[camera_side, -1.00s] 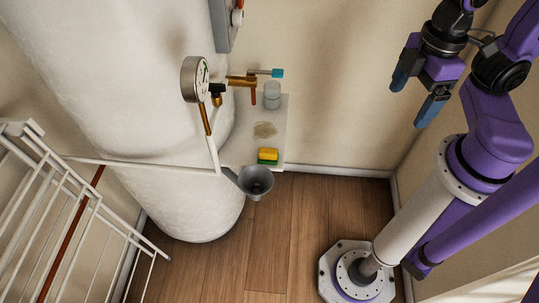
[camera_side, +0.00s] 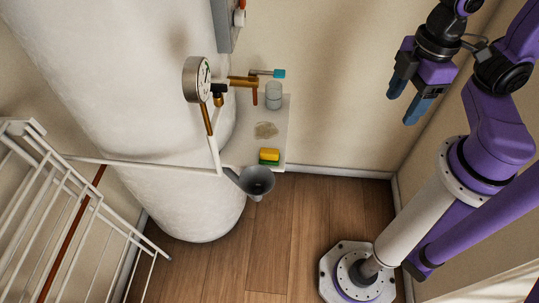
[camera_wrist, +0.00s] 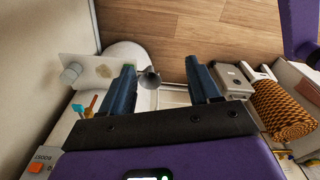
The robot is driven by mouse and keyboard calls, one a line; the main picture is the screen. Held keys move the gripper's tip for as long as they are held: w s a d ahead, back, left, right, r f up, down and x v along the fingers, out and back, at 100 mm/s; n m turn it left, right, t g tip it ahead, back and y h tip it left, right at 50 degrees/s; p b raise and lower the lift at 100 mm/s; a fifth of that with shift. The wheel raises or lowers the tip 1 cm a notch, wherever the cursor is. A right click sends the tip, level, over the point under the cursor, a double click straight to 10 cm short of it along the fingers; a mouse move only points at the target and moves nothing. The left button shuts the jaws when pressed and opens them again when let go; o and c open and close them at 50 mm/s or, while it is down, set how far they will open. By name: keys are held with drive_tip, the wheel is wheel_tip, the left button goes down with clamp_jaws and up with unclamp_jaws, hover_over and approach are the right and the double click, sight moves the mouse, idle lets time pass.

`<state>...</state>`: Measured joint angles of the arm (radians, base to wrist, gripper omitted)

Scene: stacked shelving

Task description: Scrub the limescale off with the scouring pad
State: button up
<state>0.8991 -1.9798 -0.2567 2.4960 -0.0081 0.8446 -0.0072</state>
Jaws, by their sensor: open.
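The scouring pad (camera_side: 269,157), yellow with a green side, lies at the front edge of a small pale shelf (camera_side: 240,147). The limescale (camera_side: 265,130) is a brownish stain on that shelf, just behind the pad; it also shows in the wrist view (camera_wrist: 103,71). My gripper (camera_side: 403,108) is open and empty, up in the air well to the right of the shelf. In the wrist view my gripper (camera_wrist: 162,88) has its two fingers wide apart with nothing between them.
A clear jar (camera_side: 273,95) stands at the shelf's back, near a brass valve with a blue handle (camera_side: 278,73). A pressure gauge (camera_side: 196,80) and a grey funnel (camera_side: 256,181) are by the white tank (camera_side: 130,80). A white rack (camera_side: 70,205) stands left. Air between gripper and shelf is clear.

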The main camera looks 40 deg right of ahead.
drive_tip(key=w+a+f+t+y, duration=0.2)
drive_tip(key=w+a+f, duration=0.4)
drive_tip(key=w+f, duration=0.3)
drive_tip(key=m+t+y, duration=0.1)
drive_tip(key=t+y, duration=0.2)
drive_tip(key=y, duration=0.2)
approach(271, 152)
drive_tip(key=s+r, duration=0.3)
drive_tip(key=s, duration=0.1)
drive_tip(key=s+d+f+m+t+y, duration=0.2)
drive_tip(key=d+f+m+t, duration=0.1)
drive_tip(key=d+t, duration=0.15)
drive_tip(key=x, duration=1.1)
drive_tip(key=f+x, duration=0.1)
drive_tip(key=x, duration=0.5)
drive_tip(key=shift+s, duration=0.2)
drive_tip(key=c, duration=1)
